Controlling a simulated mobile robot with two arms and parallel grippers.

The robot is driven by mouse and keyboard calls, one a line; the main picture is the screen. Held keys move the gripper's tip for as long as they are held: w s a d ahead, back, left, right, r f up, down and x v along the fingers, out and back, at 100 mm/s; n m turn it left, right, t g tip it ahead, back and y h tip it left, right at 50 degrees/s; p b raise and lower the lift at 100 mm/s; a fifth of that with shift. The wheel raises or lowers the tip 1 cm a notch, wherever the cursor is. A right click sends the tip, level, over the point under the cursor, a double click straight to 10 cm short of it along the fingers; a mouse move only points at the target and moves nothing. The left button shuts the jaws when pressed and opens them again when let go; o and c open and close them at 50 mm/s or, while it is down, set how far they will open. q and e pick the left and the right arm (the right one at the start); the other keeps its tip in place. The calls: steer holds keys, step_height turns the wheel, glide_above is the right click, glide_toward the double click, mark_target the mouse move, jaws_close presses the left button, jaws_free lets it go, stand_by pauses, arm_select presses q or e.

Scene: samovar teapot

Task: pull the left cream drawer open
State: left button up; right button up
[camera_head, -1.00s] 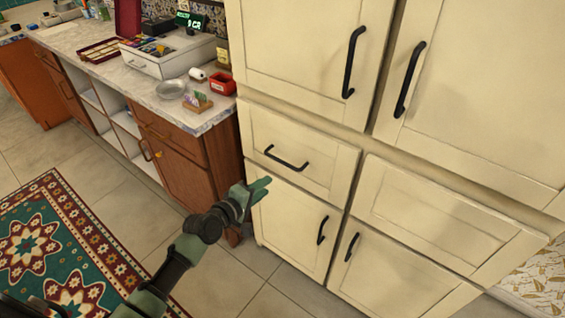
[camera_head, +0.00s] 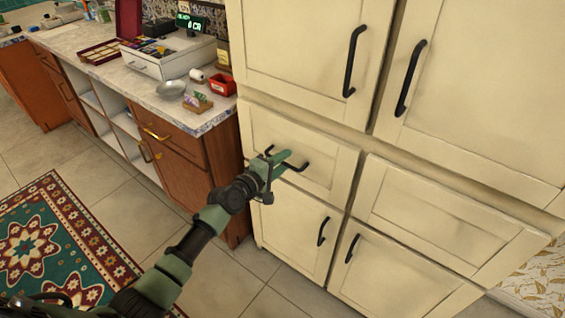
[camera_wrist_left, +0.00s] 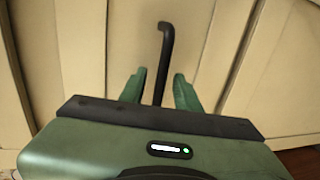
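The left cream drawer (camera_head: 322,152) sits flush in the tall cream cabinet, below the upper doors. Its black bar handle (camera_head: 303,168) is partly hidden behind my left gripper (camera_head: 283,160) in the head view. In the left wrist view the handle (camera_wrist_left: 165,50) runs down between the two green fingers of my left gripper (camera_wrist_left: 160,90). The fingers are open, one on each side of the bar, with a gap visible on both sides. The handle's lower end is hidden behind the gripper body. My right gripper is not in view.
A second cream drawer front (camera_head: 440,215) is to the right. Lower doors with black handles (camera_head: 322,231) lie below. A brown wooden counter (camera_head: 185,180) stands close on the left, with a red box (camera_head: 222,84) on top. Tiled floor and a patterned rug (camera_head: 60,240) lie in front.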

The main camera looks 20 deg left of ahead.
arm_select(q)
jaws_close()
stand_by(1.3)
